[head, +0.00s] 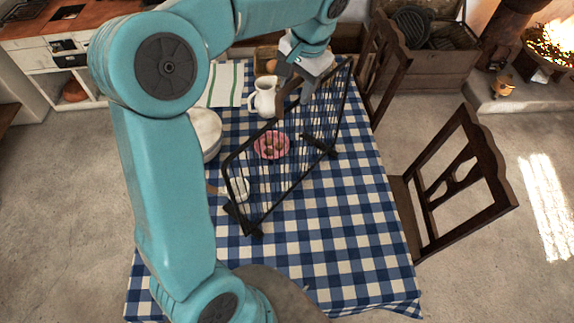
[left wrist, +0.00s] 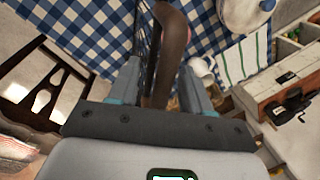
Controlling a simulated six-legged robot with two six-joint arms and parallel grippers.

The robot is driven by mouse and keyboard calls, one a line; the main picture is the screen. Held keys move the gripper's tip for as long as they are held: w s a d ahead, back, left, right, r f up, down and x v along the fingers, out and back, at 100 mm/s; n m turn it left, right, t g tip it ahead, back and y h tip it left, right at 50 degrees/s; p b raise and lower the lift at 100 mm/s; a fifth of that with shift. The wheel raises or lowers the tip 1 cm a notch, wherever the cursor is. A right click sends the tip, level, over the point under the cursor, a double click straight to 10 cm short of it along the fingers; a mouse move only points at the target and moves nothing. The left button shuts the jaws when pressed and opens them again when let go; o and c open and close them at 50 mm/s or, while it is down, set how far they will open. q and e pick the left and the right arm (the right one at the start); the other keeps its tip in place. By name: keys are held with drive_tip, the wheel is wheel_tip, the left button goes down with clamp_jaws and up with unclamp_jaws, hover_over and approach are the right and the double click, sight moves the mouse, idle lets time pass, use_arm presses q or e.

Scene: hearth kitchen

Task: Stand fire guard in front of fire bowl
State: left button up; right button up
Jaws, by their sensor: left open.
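The fire guard (head: 287,160), a black frame with thin upright wires and crosswise feet, stands on the checked table. A brown handle at its top (left wrist: 172,45) lies between the fingers of my left gripper (head: 292,88). The fingers are apart on either side of the handle; in the left wrist view, the left gripper (left wrist: 165,90) looks open around it. Whether a finger touches the handle cannot be told. The fire bowl (head: 545,66), with bright flames, is at the far upper right, away from the table. My right gripper is not in view.
The table (head: 330,270) also bears a white jug (head: 263,98), a pink bowl (head: 271,145), a white pot (head: 205,130) and a striped towel (head: 228,85). Two wooden chairs (head: 490,165) stand at its right side. Floor (head: 460,95) is clear between the chairs and hearth.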

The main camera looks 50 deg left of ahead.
use_arm(q)
drive_tip(key=shift+s+a+f, duration=0.1)
drive_tip(key=shift+f, duration=0.15)
drive_tip(key=shift+w+a+f, duration=0.25)
drive_tip(key=shift+w+f, duration=0.1)
drive_tip(key=shift+w, duration=0.25)
drive_tip(key=c, duration=0.3)
drive_tip(key=shift+d+r, duration=0.1)
drive_tip(key=shift+d, duration=0.05)
drive_tip(key=c, duration=0.5)
drive_tip(key=shift+s+r, duration=0.15)
drive_tip(key=shift+s, duration=0.25)
clamp_jaws()
drive_tip(key=shift+w, duration=0.3)
drive_tip(key=shift+s, duration=0.15)
